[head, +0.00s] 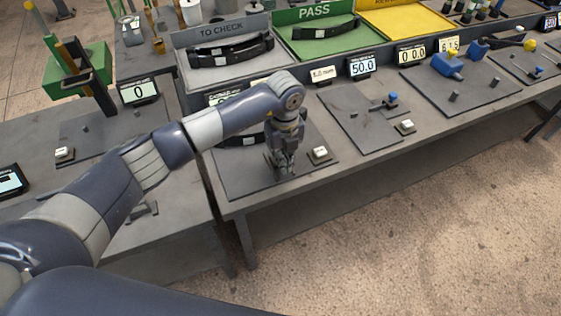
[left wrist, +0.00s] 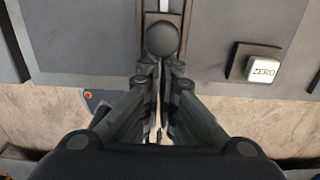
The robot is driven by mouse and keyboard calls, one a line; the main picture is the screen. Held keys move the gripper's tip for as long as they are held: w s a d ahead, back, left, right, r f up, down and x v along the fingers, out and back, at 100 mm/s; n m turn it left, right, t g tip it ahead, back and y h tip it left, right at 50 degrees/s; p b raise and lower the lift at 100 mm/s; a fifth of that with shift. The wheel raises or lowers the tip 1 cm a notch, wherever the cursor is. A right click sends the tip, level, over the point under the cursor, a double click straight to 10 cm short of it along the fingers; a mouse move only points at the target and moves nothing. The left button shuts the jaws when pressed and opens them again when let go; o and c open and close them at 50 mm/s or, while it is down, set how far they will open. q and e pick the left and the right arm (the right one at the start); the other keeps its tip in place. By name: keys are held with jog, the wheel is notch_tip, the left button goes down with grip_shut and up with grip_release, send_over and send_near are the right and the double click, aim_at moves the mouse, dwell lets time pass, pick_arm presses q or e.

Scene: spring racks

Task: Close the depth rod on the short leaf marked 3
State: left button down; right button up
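My left gripper (head: 283,170) points down over a dark gauge plate (head: 235,182) on the bench. In the left wrist view its fingers (left wrist: 161,72) are nearly together, with only a thin gap and nothing visible between them. A dark round knob (left wrist: 162,38) on a narrow pale upright strip shows just beyond the fingertips; I cannot tell whether they touch it. A dark leaf (head: 249,141) with a white tag lies behind my arm, partly hidden; its number is unreadable. My right gripper is not in view.
A white ZERO button (left wrist: 263,68) stands right of the gripper, also seen in the head view (head: 319,152). Dark leaves lie in the TO CHECK tray (head: 205,84) and the green PASS tray (head: 307,50). Another gauge plate (head: 350,113) is further right. The bench's front edge is close.

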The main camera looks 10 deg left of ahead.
pick_arm(q)
jog(key=shift+w+a+r+p, duration=0.15)
jog(key=shift+r+p, duration=0.2)
jog(key=shift+r, duration=0.25)
jog(key=shift+w+r+p, duration=0.15)
jog(key=shift+r+p, duration=0.15)
jog(key=shift+r, duration=0.25)
jog(key=r+p, duration=0.2)
jog(key=r, duration=0.1)
jog(key=r+p, duration=0.1)
jog(key=shift+s+r, duration=0.25)
jog(key=shift+r, duration=0.05)
